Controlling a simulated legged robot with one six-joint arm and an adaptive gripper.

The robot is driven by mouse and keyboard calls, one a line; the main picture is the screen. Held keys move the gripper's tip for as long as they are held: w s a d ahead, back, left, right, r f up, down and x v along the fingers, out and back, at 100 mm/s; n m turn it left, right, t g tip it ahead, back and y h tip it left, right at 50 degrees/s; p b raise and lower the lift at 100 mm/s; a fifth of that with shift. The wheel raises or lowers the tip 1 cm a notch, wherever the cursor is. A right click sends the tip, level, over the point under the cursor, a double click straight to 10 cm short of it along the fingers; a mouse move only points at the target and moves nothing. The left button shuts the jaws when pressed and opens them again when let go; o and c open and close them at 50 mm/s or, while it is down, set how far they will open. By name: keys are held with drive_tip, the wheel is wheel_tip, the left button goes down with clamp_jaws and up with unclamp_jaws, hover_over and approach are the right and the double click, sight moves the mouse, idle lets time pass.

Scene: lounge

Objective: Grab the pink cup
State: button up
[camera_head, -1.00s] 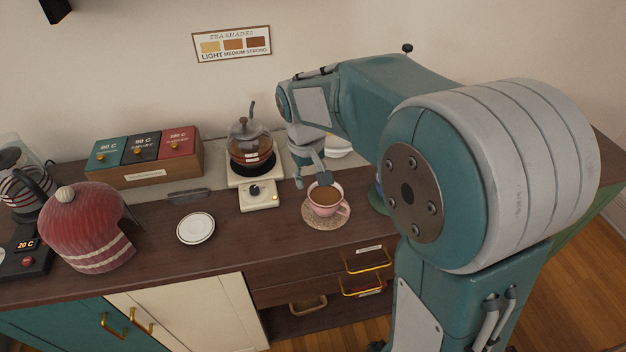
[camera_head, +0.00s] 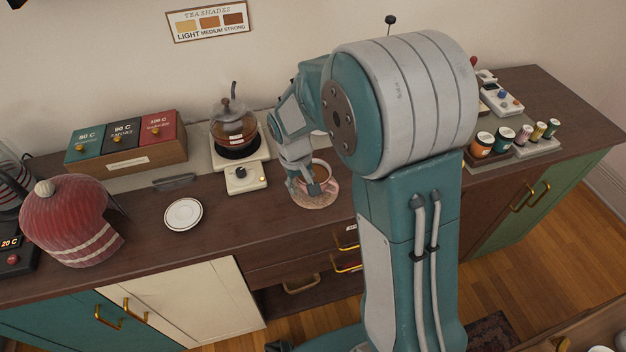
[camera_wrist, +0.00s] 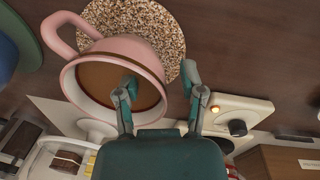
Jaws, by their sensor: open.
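The pink cup (camera_head: 332,187) holds brown liquid and stands upright on a round speckled coaster (camera_head: 313,204) at the counter's front. In the wrist view the cup (camera_wrist: 150,50) fills the upper left, its handle pointing left, beside the coaster (camera_wrist: 168,22). My gripper (camera_head: 303,190) is open at the cup's left side, partly hiding it. In the wrist view my gripper (camera_wrist: 160,76) has one finger over the cup's opening and the other outside the rim, so the near wall appears between them. Contact cannot be told.
A glass teapot (camera_head: 234,128) stands on a white heater (camera_head: 245,178) behind and left of the cup. A white saucer (camera_head: 183,214) lies left. Small jars (camera_head: 523,135) stand on the right counter. A red cozy (camera_head: 68,222) is far left.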

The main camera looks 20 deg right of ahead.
drive_tip(key=shift+d+f, duration=0.15)
drive_tip(key=shift+f, duration=0.05)
clamp_jaws()
drive_tip(key=shift+r, duration=0.2)
drive_tip(key=shift+r, duration=1.15)
drive_tip(key=s+d+r, duration=0.2)
drive_tip(key=s+r, duration=0.8)
drive_tip(key=s, duration=0.3)
drive_tip(key=shift+s+d, duration=0.2)
drive_tip(key=shift+d, duration=0.05)
